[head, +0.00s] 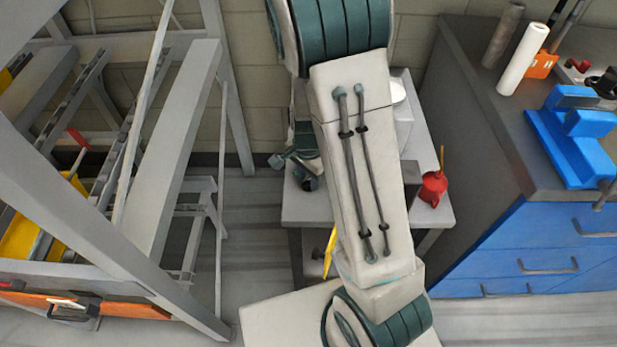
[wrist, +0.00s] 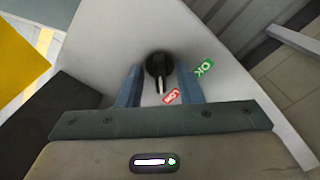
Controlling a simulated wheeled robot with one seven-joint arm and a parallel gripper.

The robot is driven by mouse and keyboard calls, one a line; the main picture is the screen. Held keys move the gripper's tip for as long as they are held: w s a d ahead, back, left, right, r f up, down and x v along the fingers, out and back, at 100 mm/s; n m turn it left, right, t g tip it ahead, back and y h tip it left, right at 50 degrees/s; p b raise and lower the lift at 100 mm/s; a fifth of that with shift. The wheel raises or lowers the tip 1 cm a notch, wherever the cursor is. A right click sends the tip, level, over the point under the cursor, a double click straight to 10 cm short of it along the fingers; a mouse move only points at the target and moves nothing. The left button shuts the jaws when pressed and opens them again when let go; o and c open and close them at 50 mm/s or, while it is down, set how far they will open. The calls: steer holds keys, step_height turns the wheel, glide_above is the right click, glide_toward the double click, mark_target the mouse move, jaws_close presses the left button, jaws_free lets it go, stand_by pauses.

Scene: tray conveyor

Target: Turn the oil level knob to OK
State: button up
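The oil level knob (wrist: 157,66) is black and round with a white pointer line, set on a pale panel (wrist: 98,62). Its pointer faces down in the wrist view, close to the left end of a red label (wrist: 171,97). A green OK label (wrist: 204,67) is up and right of the red one. My gripper (wrist: 156,72) is open, with one blue-grey finger on each side of the knob. Gaps show between the fingers and the knob. In the head view my arm hides the knob, and I cannot make out the gripper clearly.
A grey metal conveyor frame (head: 160,150) stands at the left. A small grey table (head: 437,205) with a red oil can (head: 433,188) is behind my arm. A blue-drawered workbench (head: 520,240) with a blue vise (head: 575,135) is at the right.

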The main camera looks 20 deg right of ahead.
steer(key=shift+c, duration=0.3)
jaws_close()
steer(key=shift+n, duration=0.4)
steer(key=n+b, duration=0.1)
steer(key=n, duration=0.2)
steer(key=shift+f+n, duration=0.1)
steer(key=shift+n, duration=0.3)
steer(key=n+b, duration=0.1)
steer(key=n, duration=0.8)
steer(key=shift+n, duration=2.2)
